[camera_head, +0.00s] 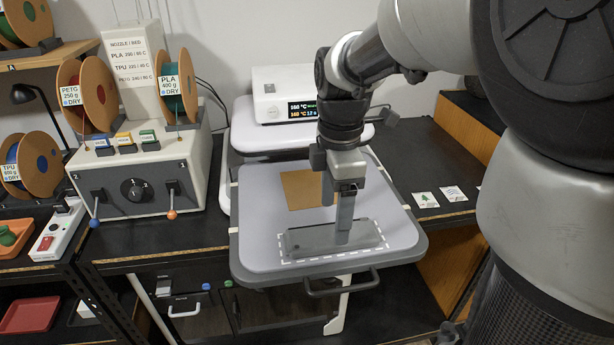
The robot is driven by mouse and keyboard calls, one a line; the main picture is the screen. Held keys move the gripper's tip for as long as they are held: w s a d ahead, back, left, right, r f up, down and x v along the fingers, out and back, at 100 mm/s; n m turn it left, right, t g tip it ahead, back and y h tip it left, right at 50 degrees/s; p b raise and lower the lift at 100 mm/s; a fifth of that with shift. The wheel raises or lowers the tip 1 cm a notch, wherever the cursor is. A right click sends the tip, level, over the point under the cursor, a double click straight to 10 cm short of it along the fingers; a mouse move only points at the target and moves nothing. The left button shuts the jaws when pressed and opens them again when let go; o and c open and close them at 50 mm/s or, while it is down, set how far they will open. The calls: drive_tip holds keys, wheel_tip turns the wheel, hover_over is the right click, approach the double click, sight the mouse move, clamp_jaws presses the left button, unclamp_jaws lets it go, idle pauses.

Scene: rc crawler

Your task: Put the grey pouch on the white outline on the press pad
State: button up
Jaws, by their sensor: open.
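The grey pouch (308,240) lies flat at the front of the press pad (262,215), inside the dashed white outline (330,257). The outline shows along the pouch's front and side edges, and the pouch looks roughly lined up with it. My gripper (338,222) points down over the pouch with its jaws open. The nearer finger hides part of the pouch's middle and reaches down to it or just above it. I cannot tell whether the finger touches the pouch. The farther finger is partly hidden.
A tan sheet (300,190) lies on the pad behind the pouch. The heat press (283,95) with a lit display stands behind. A grey control box (140,175) with spools is at left. Small cards (425,200) lie on the black bench at right. A dark handle (342,284) juts out in front.

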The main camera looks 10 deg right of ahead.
sight(333, 234)
wheel_tip(333, 234, up, 7)
drive_tip(key=s+m+t, duration=0.6)
drive_tip(key=s+m, duration=0.6)
drive_tip(key=m, duration=0.6)
wheel_tip(333, 234, up, 6)
drive_tip(key=p, duration=0.7)
drive_tip(key=shift+w, duration=0.1)
